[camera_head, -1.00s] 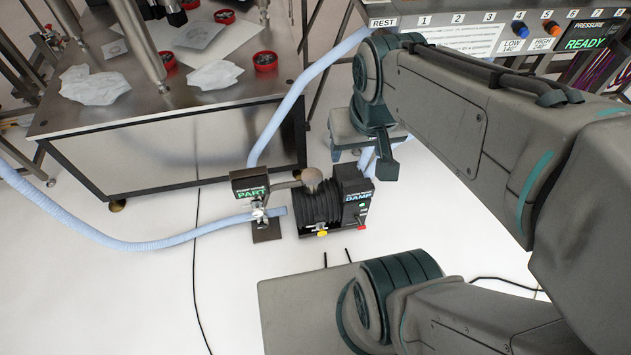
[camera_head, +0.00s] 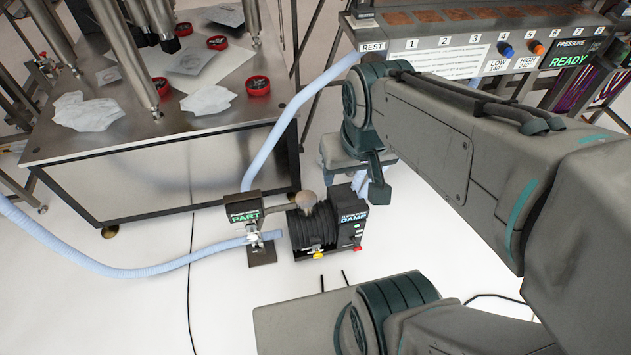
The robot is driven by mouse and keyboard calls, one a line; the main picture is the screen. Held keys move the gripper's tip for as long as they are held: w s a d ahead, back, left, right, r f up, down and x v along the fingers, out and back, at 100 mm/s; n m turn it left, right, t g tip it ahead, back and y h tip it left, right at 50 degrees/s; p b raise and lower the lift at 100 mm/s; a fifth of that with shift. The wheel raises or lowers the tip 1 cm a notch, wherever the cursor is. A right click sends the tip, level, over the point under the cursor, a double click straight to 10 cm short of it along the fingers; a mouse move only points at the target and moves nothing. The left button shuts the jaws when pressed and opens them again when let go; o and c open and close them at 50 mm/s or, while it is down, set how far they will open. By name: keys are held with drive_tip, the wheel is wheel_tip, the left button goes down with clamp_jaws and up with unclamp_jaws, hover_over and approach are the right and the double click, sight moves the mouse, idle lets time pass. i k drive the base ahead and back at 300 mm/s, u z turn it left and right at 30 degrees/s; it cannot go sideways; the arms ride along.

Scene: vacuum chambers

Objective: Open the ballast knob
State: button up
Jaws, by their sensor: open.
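The black vacuum pump (camera_head: 310,228) with a ribbed body stands on the white floor. A yellow knob (camera_head: 319,255) sits low on its front, and a small red knob (camera_head: 357,247) sits at the lower right of its end face. I cannot tell by label which one is the ballast knob. The pump's dark label panel (camera_head: 354,216) reads DAMP. My gripper (camera_head: 374,182) hangs at the end of the arm, above and right of the pump in the picture. One dark finger shows; the other is hidden. The jaws are open, and nothing is seen between them.
A PART sign (camera_head: 245,217) on a small stand is beside the pump, with a blue hose (camera_head: 150,271) running left. A steel bench (camera_head: 130,140) stands behind. A numbered console (camera_head: 460,55) reads READY at upper right.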

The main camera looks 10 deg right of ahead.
sight(318, 255)
drive_tip(key=u, duration=2.3)
drive_tip(key=k, duration=0.75)
drive_tip(key=z, duration=1.1)
